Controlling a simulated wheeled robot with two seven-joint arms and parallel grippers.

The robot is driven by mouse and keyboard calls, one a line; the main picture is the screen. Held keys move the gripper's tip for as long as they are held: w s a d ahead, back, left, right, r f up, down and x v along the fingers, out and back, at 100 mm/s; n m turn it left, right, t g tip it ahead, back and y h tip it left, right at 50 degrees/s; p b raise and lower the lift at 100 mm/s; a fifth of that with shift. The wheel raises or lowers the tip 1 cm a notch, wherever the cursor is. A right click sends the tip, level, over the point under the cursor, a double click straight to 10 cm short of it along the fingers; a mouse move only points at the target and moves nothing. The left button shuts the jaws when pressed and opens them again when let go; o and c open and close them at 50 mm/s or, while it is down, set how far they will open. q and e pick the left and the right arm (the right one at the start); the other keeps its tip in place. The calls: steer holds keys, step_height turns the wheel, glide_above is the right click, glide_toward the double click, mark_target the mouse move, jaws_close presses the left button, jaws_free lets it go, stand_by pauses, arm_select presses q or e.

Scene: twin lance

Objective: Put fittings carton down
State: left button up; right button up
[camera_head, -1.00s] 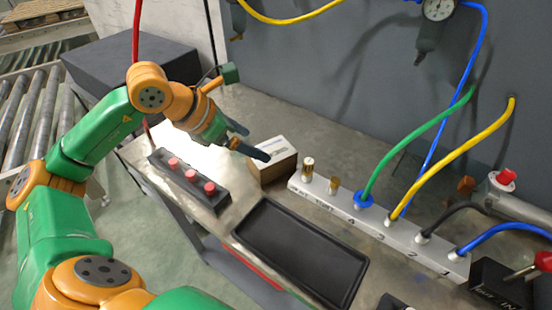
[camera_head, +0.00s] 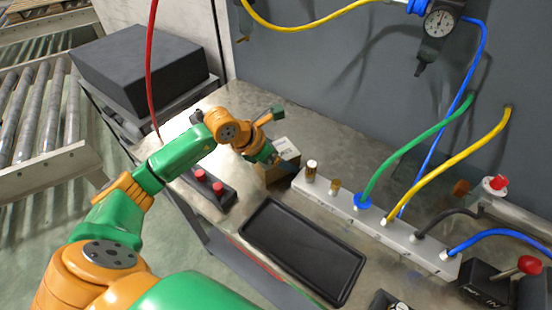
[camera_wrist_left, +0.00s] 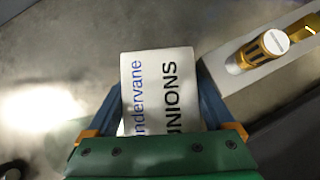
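The fittings carton (camera_head: 270,174) is a small brown box with a pale label. It appears to stand on the bench, beside the left end of the pale valve strip. In the left wrist view its white printed label (camera_wrist_left: 160,88) lies between the two blue fingers. My left gripper (camera_head: 282,161) is at the carton, with one finger along each side. Both fingers look close to the carton's sides, but whether they press on it I cannot tell. The fingertips are partly hidden. My right gripper is not in view.
The valve strip (camera_head: 345,216) carries brass fittings and coloured hoses, close right of the carton. A black tray (camera_head: 302,252) lies in front. Bare bench (camera_head: 222,103) shows behind the carton.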

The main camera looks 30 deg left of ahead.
arm_select(q)
jaws_close()
steer(key=shift+w+r, duration=0.1)
steer(key=shift+r, duration=0.05)
step_height(320, 180, up, 2)
steer(key=shift+r+b, duration=0.15)
steer(key=shift+b, duration=0.6)
steer(key=s+r, duration=0.1)
steer(key=r, duration=0.1)
steer(key=s+r, duration=0.2)
steer(key=s+d+r+b, duration=0.1)
steer(key=s+r, duration=0.1)
steer(key=shift+r, duration=0.3)
steer(key=s+d+r+b, duration=0.2)
steer(key=s+r, duration=0.2)
steer(key=s, duration=0.5)
steer(key=f+m, duration=0.1)
steer(key=f, duration=0.1)
steer(key=d+f+m+g+h+p, duration=0.1)
steer(key=f, duration=0.1)
steer(key=f+m+g+h, duration=0.1)
steer(key=f+m, duration=0.1)
steer(key=shift+s+d, duration=0.3)
steer(key=shift+d, duration=0.1)
steer(key=shift+s+d+f+m, duration=0.1)
steer(key=shift+f+m, duration=0.35)
steer(key=shift+m, duration=0.05)
